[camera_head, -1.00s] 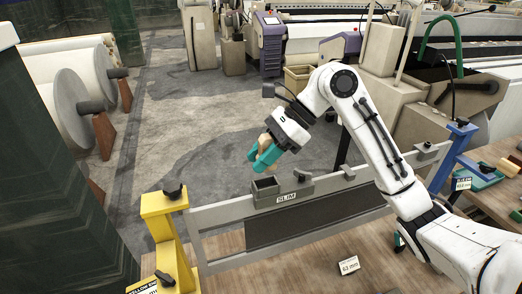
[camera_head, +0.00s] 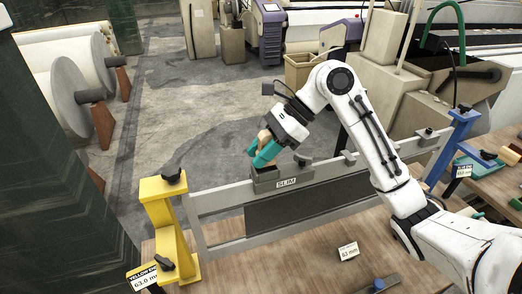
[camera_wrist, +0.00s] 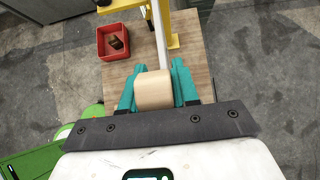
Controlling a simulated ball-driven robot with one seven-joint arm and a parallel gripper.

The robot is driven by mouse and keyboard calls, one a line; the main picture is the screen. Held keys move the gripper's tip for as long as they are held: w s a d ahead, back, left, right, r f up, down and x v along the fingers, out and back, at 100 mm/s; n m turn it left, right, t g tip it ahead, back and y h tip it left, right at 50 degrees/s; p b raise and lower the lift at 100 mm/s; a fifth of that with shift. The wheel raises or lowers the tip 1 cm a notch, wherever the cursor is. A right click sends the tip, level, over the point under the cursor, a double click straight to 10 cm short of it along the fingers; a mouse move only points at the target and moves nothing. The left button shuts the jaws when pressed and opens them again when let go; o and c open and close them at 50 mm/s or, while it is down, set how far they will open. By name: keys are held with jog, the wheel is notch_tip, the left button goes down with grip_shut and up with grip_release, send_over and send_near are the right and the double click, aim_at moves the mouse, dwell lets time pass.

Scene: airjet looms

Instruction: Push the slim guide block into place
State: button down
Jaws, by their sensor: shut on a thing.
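My gripper (camera_head: 262,156) has teal fingers and is shut on a pale wooden block (camera_wrist: 153,90), which shows between the fingers in the wrist view. In the head view part of the block (camera_head: 264,136) shows above the fingers. The fingertips are right at the top of a grey box-shaped holder (camera_head: 264,186) with a label reading SLIM (camera_head: 287,182), on the upper rail of a grey frame. The fingers hide the holder's opening, so I cannot tell how far the block is inside.
A yellow stand (camera_head: 160,215) bears the frame's left end and a blue stand (camera_head: 453,145) its right end. A red bin (camera_wrist: 114,41) shows in the wrist view.

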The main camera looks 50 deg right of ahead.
jog(key=shift+f+b, duration=0.3)
jog(key=shift+f, duration=0.8)
jog(key=shift+s+p, duration=0.1)
jog(key=shift+p, duration=0.65)
dwell(1.5)
jog(key=shift+r+p, duration=0.55)
jog(key=shift+r, duration=0.15)
jog(key=shift+f, duration=0.85)
dwell(1.3)
